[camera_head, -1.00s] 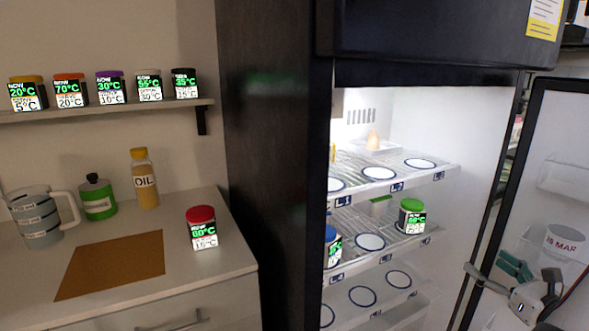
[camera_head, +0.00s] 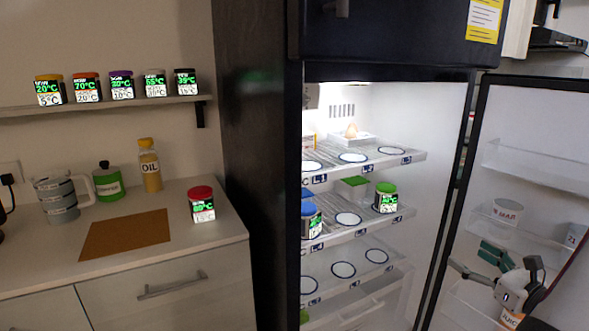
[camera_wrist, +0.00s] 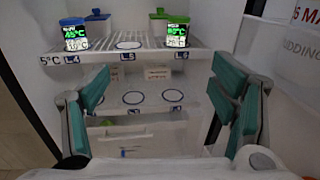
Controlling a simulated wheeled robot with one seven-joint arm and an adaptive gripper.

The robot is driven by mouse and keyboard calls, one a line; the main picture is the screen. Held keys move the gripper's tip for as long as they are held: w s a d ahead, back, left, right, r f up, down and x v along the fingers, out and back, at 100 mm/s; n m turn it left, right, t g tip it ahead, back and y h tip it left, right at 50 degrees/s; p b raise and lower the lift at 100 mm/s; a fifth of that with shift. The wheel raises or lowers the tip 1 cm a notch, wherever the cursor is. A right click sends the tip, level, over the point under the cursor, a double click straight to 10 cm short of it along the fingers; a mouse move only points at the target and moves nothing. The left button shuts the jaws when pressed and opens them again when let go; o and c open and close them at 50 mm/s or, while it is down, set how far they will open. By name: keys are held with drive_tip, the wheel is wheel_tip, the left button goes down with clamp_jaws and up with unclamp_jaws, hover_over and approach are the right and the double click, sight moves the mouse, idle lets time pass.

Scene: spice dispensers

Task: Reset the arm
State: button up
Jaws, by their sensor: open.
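My gripper (camera_wrist: 162,95) is open and empty, its green-padded fingers spread wide in the wrist view. It points at the open fridge's shelves. In the head view my gripper (camera_head: 482,262) is at the lower right, in front of the open fridge door (camera_head: 510,140). Parts of the arm behind it are out of frame. A blue-lidded jar (camera_wrist: 76,36) and a green-lidded jar (camera_wrist: 177,34) stand on the fridge's middle shelf, ahead of the gripper and apart from it. They also show in the head view, blue (camera_head: 310,217) and green (camera_head: 386,197).
A red-lidded jar (camera_head: 202,205) stands on the counter (camera_head: 60,268) beside a brown mat (camera_head: 125,234). A jug (camera_head: 57,200), green bottle (camera_head: 107,184) and oil bottle (camera_head: 150,168) stand behind. Several jars line the wall shelf (camera_head: 60,109). The lower fridge shelf has empty ringed spots (camera_head: 343,270).

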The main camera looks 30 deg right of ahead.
drive_tip(key=w+a+r+n+g+y, duration=0.1)
drive_tip(key=w+a+r+n+y, duration=0.25)
drive_tip(key=a, duration=0.35)
drive_tip(key=w+a+r+n+g+y, duration=0.1)
drive_tip(key=w+a+r+n+y, duration=0.1)
drive_tip(key=w+a+n+y, duration=0.4)
drive_tip(key=w+a+r+n+g+y, duration=0.2)
drive_tip(key=w+a+r+n, duration=0.15)
drive_tip(key=a, duration=0.45)
drive_tip(key=a+n+g+y, duration=0.3)
drive_tip(key=a+n+g, duration=0.15)
drive_tip(key=a, duration=0.65)
drive_tip(key=s+a+r+n+g+h, duration=0.1)
drive_tip(key=s+a+n+g, duration=0.35)
drive_tip(key=a, duration=0.25)
drive_tip(key=s+a+n+g+h, duration=0.1)
drive_tip(key=s+a+n+g, duration=0.2)
drive_tip(key=a+n, duration=0.3)
drive_tip(key=s+n+h, duration=0.8)
drive_tip(key=s+n, duration=0.2)
drive_tip(key=s, duration=0.1)
wheel_tip(320, 180, up, 16)
drive_tip(key=t+p, duration=0.3)
drive_tip(key=p, duration=1.1)
drive_tip(key=shift+w+a+r+n+p, duration=0.2)
drive_tip(key=shift+n+p, duration=0.1)
drive_tip(key=shift+p, duration=0.1)
